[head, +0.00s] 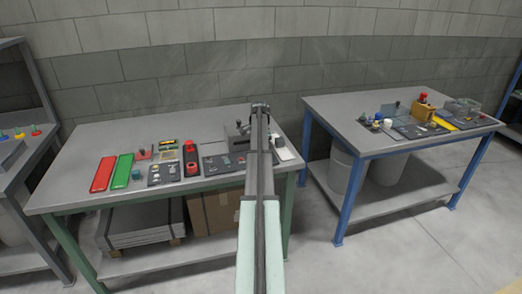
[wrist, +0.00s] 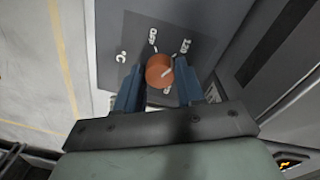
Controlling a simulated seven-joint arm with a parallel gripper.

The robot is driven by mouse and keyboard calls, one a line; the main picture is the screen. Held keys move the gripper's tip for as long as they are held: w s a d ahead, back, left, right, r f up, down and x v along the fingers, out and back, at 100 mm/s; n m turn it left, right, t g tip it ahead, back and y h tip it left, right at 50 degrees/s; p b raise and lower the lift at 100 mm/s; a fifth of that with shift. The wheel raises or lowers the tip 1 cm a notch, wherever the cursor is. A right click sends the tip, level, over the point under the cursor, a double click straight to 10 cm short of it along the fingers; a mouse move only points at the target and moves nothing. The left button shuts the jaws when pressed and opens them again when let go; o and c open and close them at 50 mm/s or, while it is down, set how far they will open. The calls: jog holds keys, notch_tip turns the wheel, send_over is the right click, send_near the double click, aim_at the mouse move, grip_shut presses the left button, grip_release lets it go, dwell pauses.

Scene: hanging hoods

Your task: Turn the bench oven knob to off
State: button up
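The round orange-brown knob (wrist: 159,71) is on a dark dial plate (wrist: 210,30) in the wrist view. A pale pointer line on the knob slants to the upper right, off the "OFF" label. My gripper (wrist: 159,66) has one blue finger on each side of the knob, with narrow gaps that look clear of it. In the head view, my gripper (head: 260,106) is at the back of the left bench; the knob is not visible there.
The left bench (head: 75,190) carries a red tray (head: 103,174), a green tray (head: 122,171) and other small items left of my arm. A grey device (head: 238,129) stands beside my arm. A second bench (head: 335,107) with blue legs stands at right.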

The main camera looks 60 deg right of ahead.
jog(key=c, duration=0.6)
jog(key=shift+n, duration=0.3)
jog(key=n, duration=0.5)
jog(key=shift+n, duration=0.3)
jog(key=n, duration=0.5)
jog(key=shift+n+h, duration=0.3)
jog(key=o, duration=1)
jog(key=shift+o, duration=0.2)
